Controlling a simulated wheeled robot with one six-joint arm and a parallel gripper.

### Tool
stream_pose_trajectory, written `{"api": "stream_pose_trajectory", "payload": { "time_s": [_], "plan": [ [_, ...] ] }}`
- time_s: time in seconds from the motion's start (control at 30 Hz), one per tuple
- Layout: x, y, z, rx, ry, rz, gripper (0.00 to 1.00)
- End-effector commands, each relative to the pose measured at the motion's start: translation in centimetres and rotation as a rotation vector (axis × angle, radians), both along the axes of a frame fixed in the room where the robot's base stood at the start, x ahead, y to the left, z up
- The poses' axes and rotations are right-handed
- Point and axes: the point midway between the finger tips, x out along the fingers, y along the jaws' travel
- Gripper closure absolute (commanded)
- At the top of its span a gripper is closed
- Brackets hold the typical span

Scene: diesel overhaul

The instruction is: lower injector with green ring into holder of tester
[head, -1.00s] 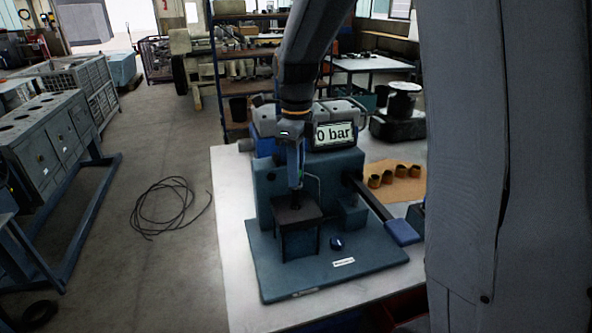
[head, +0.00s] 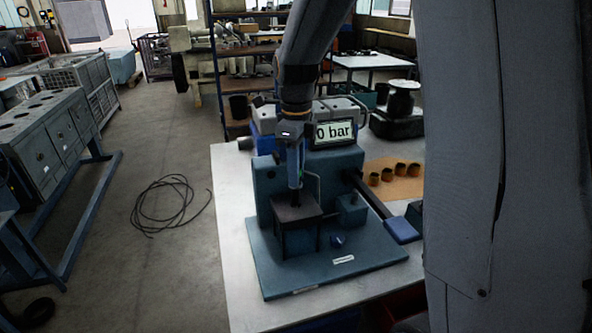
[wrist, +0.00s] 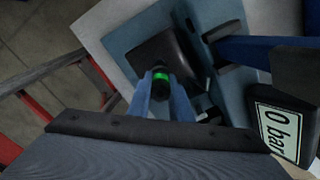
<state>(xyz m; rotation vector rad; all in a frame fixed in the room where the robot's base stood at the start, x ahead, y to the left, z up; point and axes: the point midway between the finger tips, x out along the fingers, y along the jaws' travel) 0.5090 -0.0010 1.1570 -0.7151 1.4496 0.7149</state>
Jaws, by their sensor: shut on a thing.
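My gripper (wrist: 163,98) is shut on the injector with the green ring (wrist: 160,76), seen end-on between the fingers in the wrist view. In the head view my gripper (head: 295,178) points straight down, and the injector's dark lower end shows just above the holder (head: 296,214), a dark-topped block on the tester (head: 262,185). The injector looks upright. I cannot tell whether its tip is inside the holder's opening, as the opening is hidden. The tester's display (head: 335,133) reads 0 bar and also shows in the wrist view (wrist: 283,133).
The tester's lever with a blue handle (head: 402,230) reaches out to the right. A small blue knob (head: 338,241) sits on the base plate. Several brass-coloured sleeves (head: 400,171) stand on a brown mat behind. Bare table (head: 232,220) shows on the left.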

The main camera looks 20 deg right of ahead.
Motion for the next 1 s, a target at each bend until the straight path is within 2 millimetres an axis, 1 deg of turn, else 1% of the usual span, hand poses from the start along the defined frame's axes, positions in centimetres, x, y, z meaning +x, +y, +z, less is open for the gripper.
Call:
{"api": "stream_pose_trajectory", "payload": {
  "time_s": [0.8,1.0],
  "plan": [
    [0.0,0.0,-2.6,0.0,0.0,0.0,1.0],
    [0.0,0.0,-3.0,0.0,0.0,0.0,1.0]
  ]
}}
